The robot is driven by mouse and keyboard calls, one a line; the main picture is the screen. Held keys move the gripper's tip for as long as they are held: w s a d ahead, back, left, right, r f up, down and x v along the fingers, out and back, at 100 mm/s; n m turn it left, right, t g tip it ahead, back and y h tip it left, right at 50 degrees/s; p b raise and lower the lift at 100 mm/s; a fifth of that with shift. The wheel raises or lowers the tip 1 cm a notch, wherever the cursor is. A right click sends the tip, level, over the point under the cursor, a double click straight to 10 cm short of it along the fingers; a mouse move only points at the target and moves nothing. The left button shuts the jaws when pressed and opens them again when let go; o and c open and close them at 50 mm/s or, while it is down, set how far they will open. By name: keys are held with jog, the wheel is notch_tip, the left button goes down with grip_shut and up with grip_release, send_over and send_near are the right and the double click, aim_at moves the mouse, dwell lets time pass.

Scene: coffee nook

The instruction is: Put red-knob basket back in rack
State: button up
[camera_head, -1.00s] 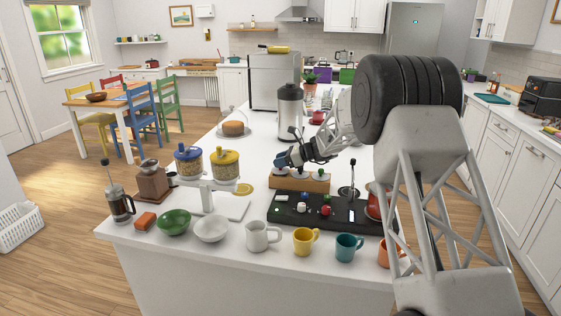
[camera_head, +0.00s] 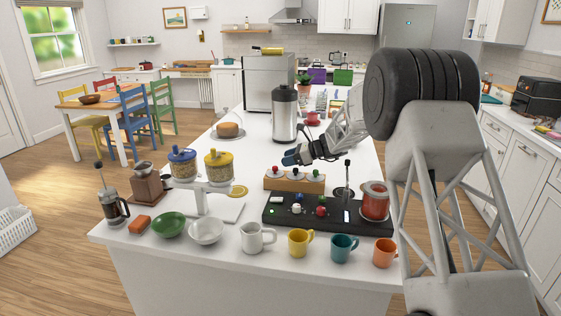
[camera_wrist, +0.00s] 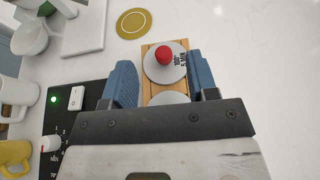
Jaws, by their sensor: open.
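The wooden rack (camera_head: 289,187) stands on the white counter behind the black console. The red-knob basket (camera_head: 275,169) shows at the rack's left end, its grey round top level with its neighbours. In the wrist view its red knob (camera_wrist: 164,55) and lettered disc lie over the rack (camera_wrist: 148,92), between my finger pads. Its body below the disc is hidden. A second grey disc shows partly behind my gripper's bar. My gripper (camera_head: 291,158) is open, with blue fingers, just above the rack's left part, apart from the knob in the head view.
Several mugs and bowls line the front edge. A steel urn (camera_head: 284,115) stands behind. A gold disc (camera_head: 238,191) lies left of the rack.

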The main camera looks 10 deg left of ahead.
jog(key=shift+v, duration=1)
jog(key=shift+r, duration=0.15)
jog(key=shift+s+d+r, duration=0.15)
jog(key=shift+s, duration=0.05)
jog(key=s+d+r+n+h, duration=0.2)
jog(key=s+d+r+n, duration=0.15)
jog(key=s+d, duration=0.45)
jog(key=s+d+r+n+h, duration=0.25)
jog(key=s+r, duration=0.25)
jog(key=s, duration=0.7)
jog(key=s+d+r+n+h, duration=0.2)
jog(key=s+d+r+n, duration=0.15)
jog(key=s+d, duration=0.45)
jog(key=s+d+f+n+t+h, duration=0.1)
jog(key=s+d, duration=0.3)
jog(key=s, duration=0.8)
jog(key=s+d+f+n+h, duration=0.2)
jog(key=s+d+n+h, duration=0.1)
jog(key=s, duration=1)
jog(key=s+d+f+n+t+h, duration=0.1)
jog(key=s+d+n+h, duration=0.2)
jog(key=s+d, duration=0.4)
jog(key=shift+s+d+f+n+t, duration=0.3)
jog(key=shift+s+n, duration=0.35)
jog(key=shift+s, duration=2.15)
jog(key=shift+a, duration=0.1)
